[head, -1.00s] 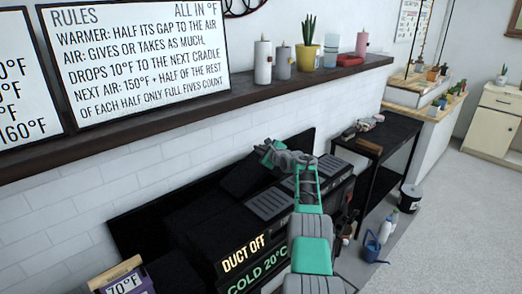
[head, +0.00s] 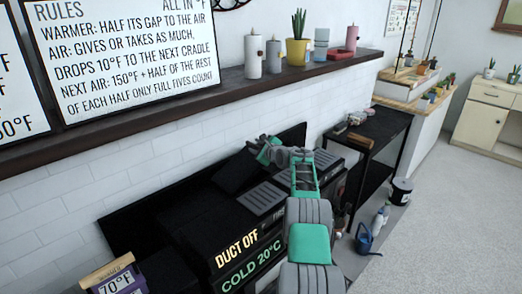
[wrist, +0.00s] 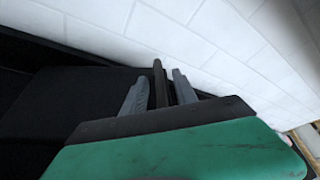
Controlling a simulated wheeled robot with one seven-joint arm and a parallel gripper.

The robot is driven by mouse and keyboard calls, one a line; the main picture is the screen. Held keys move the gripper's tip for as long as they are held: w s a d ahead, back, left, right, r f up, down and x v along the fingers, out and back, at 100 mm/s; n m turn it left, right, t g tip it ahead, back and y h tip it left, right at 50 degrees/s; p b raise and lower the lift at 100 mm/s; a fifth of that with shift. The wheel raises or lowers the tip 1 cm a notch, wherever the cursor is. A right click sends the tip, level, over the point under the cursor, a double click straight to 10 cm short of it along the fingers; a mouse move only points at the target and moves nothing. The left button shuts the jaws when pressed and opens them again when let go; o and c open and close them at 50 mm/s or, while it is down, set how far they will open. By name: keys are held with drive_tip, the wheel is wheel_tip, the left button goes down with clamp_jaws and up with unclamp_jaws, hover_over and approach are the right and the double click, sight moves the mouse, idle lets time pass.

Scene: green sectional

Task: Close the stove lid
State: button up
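The stove (head: 212,218) is a black unit against the white tiled wall, with lit "DUCT OFF" and "COLD 20°C" text on its front. A black slab (head: 237,171), which looks like the stove lid, stands tilted at its back. My gripper (head: 262,146) is at the upper right edge of this slab. In the wrist view, the two grey fingers (wrist: 160,90) stand apart with a narrow dark bar between them. Small gaps show beside the bar, and I cannot tell whether it is part of the lid. A broad dark surface (wrist: 75,100) fills the left there.
A dark shelf (head: 150,120) with candles and a yellow plant pot (head: 298,51) runs above the stove. A black side table (head: 385,125) stands to the right. A blue watering can (head: 364,240) and black bucket (head: 401,190) stand on the floor. Open floor lies farther right.

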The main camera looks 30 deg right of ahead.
drive_tip(key=v, duration=0.5)
drive_tip(key=shift+s, duration=0.35)
